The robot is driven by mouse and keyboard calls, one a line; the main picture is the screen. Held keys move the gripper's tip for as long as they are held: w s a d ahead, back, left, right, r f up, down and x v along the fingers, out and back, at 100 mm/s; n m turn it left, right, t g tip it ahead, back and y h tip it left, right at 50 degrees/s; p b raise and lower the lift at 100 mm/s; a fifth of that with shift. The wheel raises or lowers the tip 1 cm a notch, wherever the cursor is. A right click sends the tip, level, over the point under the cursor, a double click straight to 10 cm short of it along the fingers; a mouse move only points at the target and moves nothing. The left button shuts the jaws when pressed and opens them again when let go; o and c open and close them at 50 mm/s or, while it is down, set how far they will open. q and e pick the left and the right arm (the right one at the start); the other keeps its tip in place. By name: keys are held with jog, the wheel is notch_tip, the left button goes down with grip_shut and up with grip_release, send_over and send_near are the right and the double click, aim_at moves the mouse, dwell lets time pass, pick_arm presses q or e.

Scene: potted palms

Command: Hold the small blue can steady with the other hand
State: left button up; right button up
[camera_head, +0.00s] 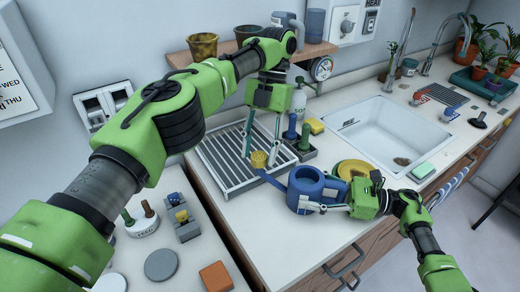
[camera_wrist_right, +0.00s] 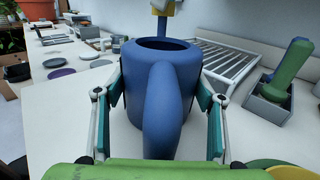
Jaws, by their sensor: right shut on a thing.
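The small blue can (camera_head: 306,186) is a watering can standing upright on the counter. Its blue spout reaches left to a yellow rose (camera_head: 259,158) over the drying rack's edge. My right gripper (camera_head: 318,192) is shut on the can's body from the right. In the right wrist view the can (camera_wrist_right: 178,75) sits between the two fingers, its handle facing the camera. My left gripper (camera_head: 261,158) points down, with its fingers apart on either side of the yellow rose. I cannot tell whether either finger touches it.
A drying rack (camera_head: 218,166) lies left of the can. Green and blue bottle-shaped things stand in a grey holder (camera_head: 300,152) behind it. A yellow dish (camera_head: 354,168) is close behind my right gripper. The sink (camera_head: 385,132) is further right. The front counter is clear.

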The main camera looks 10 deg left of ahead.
pick_arm(q)
jog(key=shift+r, duration=0.1)
jog(key=shift+r, duration=2.2)
jog(key=shift+c, duration=0.3)
